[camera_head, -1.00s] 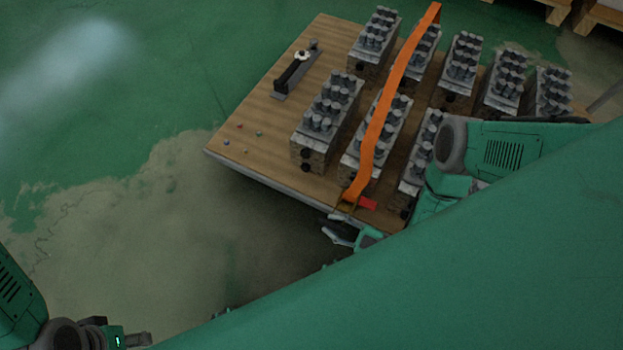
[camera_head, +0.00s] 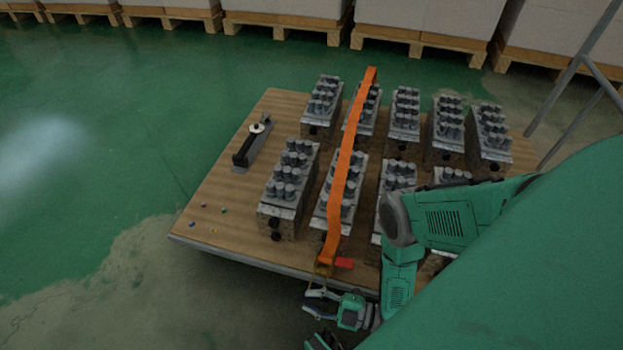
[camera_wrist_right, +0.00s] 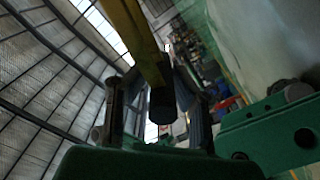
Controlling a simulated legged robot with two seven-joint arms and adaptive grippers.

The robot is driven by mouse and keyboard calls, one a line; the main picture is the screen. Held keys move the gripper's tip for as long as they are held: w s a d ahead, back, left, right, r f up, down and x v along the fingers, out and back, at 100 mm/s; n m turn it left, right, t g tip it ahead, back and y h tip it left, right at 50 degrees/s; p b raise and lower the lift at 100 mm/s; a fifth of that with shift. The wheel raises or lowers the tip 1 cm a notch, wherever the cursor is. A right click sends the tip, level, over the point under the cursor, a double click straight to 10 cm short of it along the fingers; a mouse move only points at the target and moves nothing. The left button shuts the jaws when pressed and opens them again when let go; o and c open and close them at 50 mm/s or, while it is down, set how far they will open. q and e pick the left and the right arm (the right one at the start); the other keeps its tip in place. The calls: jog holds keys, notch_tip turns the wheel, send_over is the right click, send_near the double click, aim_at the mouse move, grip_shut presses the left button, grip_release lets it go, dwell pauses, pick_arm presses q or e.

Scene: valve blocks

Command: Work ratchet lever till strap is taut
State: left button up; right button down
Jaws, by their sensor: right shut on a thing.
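The orange strap (camera_head: 344,180) runs from the far edge of the wooden board, over two valve blocks, down to the ratchet (camera_head: 323,267) at the board's near edge. A red tab (camera_head: 345,263) lies beside the ratchet. My right gripper (camera_head: 314,296) is just below the ratchet at the near edge. In the right wrist view, its fingers are shut on the yellow ratchet lever (camera_wrist_right: 142,45), around its dark end (camera_wrist_right: 161,104). From the head view I cannot tell how tight the strap is. My left gripper is not in view.
Several grey-topped valve blocks (camera_head: 288,185) stand in two rows on the wooden board (camera_head: 225,200). A black tool (camera_head: 250,144) and small coloured bits (camera_head: 205,206) lie at its left. Pallets (camera_head: 290,28) line the back. The green floor at left is clear.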

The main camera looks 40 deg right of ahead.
jog(key=c, duration=1.4)
grip_release()
jog(key=shift+d+f, duration=0.1)
jog(key=shift+d, duration=0.25)
jog(key=shift+c, duration=0.2)
jog(key=shift+a, duration=0.1)
jog(key=v, duration=1.2)
jog(key=shift+w, duration=0.1)
